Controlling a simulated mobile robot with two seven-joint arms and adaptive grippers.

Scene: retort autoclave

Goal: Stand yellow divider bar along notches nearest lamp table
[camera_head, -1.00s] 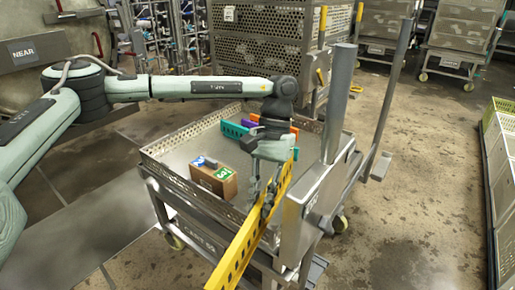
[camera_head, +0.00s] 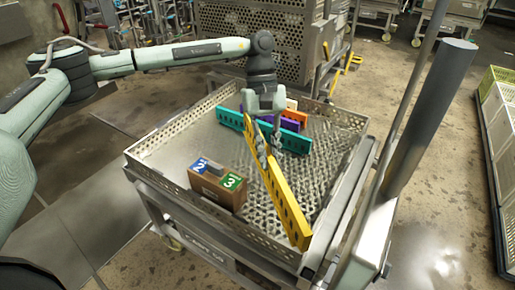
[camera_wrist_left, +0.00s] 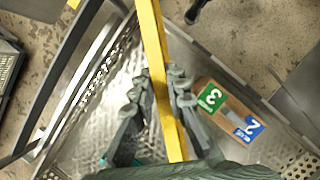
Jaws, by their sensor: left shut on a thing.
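My left gripper (camera_head: 268,135) is shut on the yellow divider bar (camera_head: 283,195). The bar is long, with holes along its side. It slants over the right half of the perforated tray (camera_head: 150,161), its near end close to the tray's front right wall. In the left wrist view the bar (camera_wrist_left: 157,55) runs between the two fingers (camera_wrist_left: 160,97). I cannot tell whether it touches the tray. I cannot make out which rim notches are meant, nor pick out the lamp table. My right gripper is not in view.
A brown box (camera_head: 217,187) with blue "2" and green "3" labels sits at the tray's front left. Teal (camera_head: 230,118) and purple (camera_head: 289,123) bars lie at the back. A grey post (camera_head: 430,115) rises right of the tray. Crates (camera_head: 500,120) stand far right.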

